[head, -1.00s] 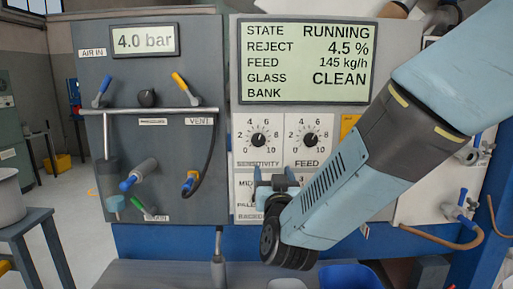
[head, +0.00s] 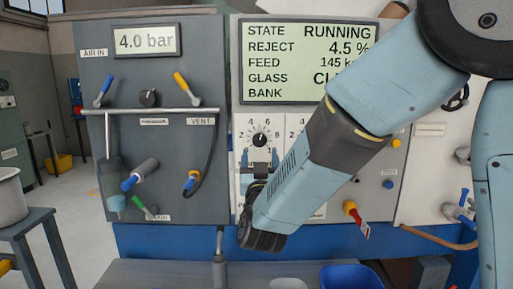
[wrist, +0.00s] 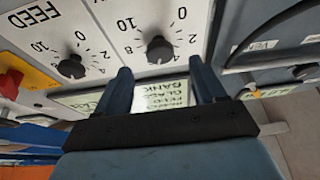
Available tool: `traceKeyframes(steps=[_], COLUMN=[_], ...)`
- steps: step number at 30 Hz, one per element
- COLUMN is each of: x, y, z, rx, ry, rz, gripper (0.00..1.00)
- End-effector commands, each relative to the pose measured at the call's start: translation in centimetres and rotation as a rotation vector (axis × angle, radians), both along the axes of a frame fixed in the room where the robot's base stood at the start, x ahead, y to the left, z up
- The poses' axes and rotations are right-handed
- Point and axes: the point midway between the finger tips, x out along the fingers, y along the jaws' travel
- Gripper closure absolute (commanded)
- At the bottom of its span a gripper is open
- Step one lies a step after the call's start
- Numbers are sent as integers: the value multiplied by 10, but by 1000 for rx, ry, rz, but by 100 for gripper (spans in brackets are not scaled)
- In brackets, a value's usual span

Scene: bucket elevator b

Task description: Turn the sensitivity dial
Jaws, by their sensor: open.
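The sensitivity dial (head: 260,139) is a black knob on a white plate with a number scale around it, on the panel below the display. In the wrist view the same knob (wrist: 159,49) shows between and beyond my fingertips. My gripper (head: 260,158) is open and empty, its two fingers pointing up just below the dial. In the wrist view my gripper (wrist: 160,72) has one finger on either side of the dial's line, with no visible contact. The lower part of the dial's plate and its label are hidden by my gripper in the head view.
The feed dial (wrist: 72,66) sits beside it and is mostly hidden by my arm in the head view. The display (head: 300,60) is above. A grey panel with valves (head: 150,130) is to the left.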

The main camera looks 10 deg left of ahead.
Motion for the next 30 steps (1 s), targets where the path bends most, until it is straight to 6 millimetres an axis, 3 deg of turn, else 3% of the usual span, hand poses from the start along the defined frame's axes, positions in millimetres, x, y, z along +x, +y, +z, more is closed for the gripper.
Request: traceKeyframes(steps=[9, 22, 30], x=[38, 47, 46], y=[9, 11, 11], z=[16, 20, 20], rx=[1, 0, 0], ry=[0, 0, 0], rz=[-1, -1, 0], gripper=[31, 31, 54])
